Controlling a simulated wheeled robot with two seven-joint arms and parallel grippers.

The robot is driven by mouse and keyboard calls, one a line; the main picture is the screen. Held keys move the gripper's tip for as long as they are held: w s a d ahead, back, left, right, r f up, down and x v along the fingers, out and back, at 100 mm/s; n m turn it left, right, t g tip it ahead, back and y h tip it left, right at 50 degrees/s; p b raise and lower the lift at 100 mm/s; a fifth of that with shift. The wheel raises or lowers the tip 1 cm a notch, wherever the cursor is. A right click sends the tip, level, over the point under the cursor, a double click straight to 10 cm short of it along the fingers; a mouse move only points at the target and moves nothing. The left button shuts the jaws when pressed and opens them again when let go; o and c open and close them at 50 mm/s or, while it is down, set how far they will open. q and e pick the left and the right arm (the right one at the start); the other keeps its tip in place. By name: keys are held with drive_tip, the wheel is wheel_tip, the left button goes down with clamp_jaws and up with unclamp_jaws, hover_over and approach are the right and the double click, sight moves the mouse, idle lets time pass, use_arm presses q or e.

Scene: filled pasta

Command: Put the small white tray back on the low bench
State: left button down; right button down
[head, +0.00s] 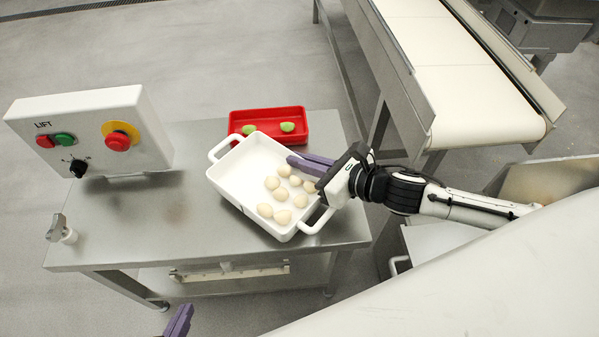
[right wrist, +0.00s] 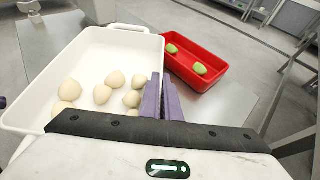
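The small white tray (head: 232,184) has a handle at each end and holds several pale filled pasta pieces (head: 282,194). It is over the low bench (head: 150,215); I cannot tell whether it rests on the top or hangs just above it. In the right wrist view the tray (right wrist: 100,38) fills the left side. My right gripper (head: 292,161) is at the tray's right long wall. Its purple fingers (right wrist: 162,85) are close together with the wall's rim between them. My left gripper (head: 180,322) shows only as a purple fingertip at the bottom edge, away from the tray.
A red tray (head: 296,117) with two green pieces stands at the bench's back, close behind the white tray. A lift control box (head: 90,132) stands on the left, with a small grey fitting (head: 62,232) at the bench's left edge. A conveyor (head: 450,80) is at back right.

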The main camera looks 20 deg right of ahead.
wheel_tip(320, 180, down, 3)
drive_tip(key=shift+f+b, duration=0.1)
drive_tip(key=shift+b, duration=0.45)
drive_tip(key=c, duration=2.4)
unclamp_jaws()
drive_tip(key=shift+f, duration=0.3)
drive_tip(key=shift+c, duration=0.2)
drive_tip(key=o, duration=0.4)
drive_tip(key=shift+r, duration=0.1)
drive_tip(key=shift+o, duration=0.2)
